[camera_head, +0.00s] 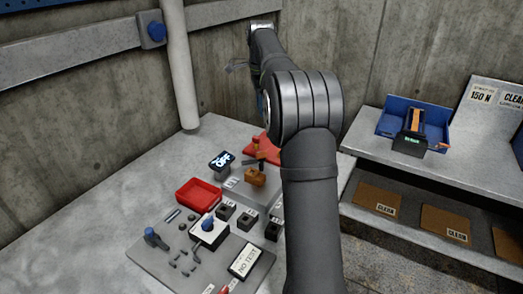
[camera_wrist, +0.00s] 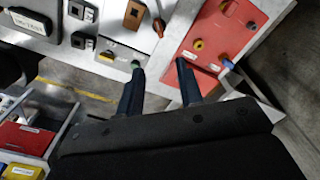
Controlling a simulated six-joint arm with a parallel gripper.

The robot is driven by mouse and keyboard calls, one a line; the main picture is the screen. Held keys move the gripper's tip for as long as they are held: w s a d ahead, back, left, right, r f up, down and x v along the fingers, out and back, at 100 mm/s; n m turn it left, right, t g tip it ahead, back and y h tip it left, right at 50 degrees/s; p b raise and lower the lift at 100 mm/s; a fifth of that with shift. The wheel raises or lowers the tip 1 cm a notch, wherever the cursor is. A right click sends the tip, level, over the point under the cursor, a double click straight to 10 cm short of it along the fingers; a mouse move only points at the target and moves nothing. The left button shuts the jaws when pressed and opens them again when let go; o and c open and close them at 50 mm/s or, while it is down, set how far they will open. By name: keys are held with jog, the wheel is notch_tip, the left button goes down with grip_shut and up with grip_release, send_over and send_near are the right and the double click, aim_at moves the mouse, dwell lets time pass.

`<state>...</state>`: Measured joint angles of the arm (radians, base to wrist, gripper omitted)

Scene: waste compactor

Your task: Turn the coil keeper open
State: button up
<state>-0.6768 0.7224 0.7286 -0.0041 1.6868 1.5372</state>
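No part is plainly marked as the coil keeper, so I cannot tell which one it is or how it is turned. A brown-orange block (camera_head: 256,178) with a dark bar above it sits on a grey base on the bench. In the wrist view a brown block (camera_wrist: 134,15) and a small orange-red knob (camera_wrist: 158,27) sit at the top, beyond my fingertips. My gripper (camera_wrist: 159,65) has two dark blue fingers spread apart with nothing between them. It is over the gap beside a red plate (camera_wrist: 222,32).
A blue bin (camera_head: 390,122) stands on the right shelf. A pale vertical pipe (camera_head: 181,70) rises behind. The bench's left side is bare.

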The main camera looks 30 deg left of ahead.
aim_at(261, 152)
notch_tip(261, 152, down, 17)
jog(key=shift+f, duration=0.1)
dwell(0.4)
jog(key=shift+c, duration=0.4)
